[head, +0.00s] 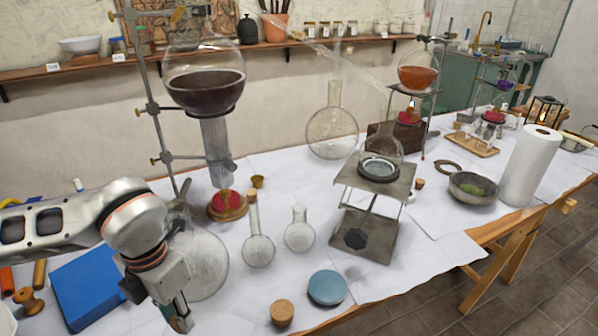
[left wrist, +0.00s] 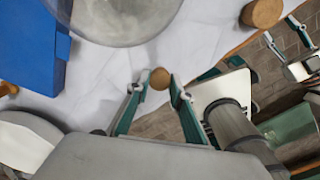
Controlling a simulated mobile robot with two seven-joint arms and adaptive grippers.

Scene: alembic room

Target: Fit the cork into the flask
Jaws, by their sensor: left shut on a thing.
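My left gripper (head: 181,322) is at the lower left of the head view, in front of the large round flask. In the left wrist view its teal fingers (left wrist: 158,80) are shut on a small brown cork (left wrist: 160,78). A large clear round flask (head: 205,262) stands behind it; its glass body also shows in the left wrist view (left wrist: 125,18). A small flask (head: 258,250) has a cork in its neck. Another small flask (head: 299,237) has an open neck. My right gripper (left wrist: 279,27) shows empty, fingers apart, in the left wrist view.
A wide cork (head: 282,313) and a blue round lid (head: 327,287) lie near the table's front edge. A blue box (head: 95,285) is at left. White paper covers the table.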

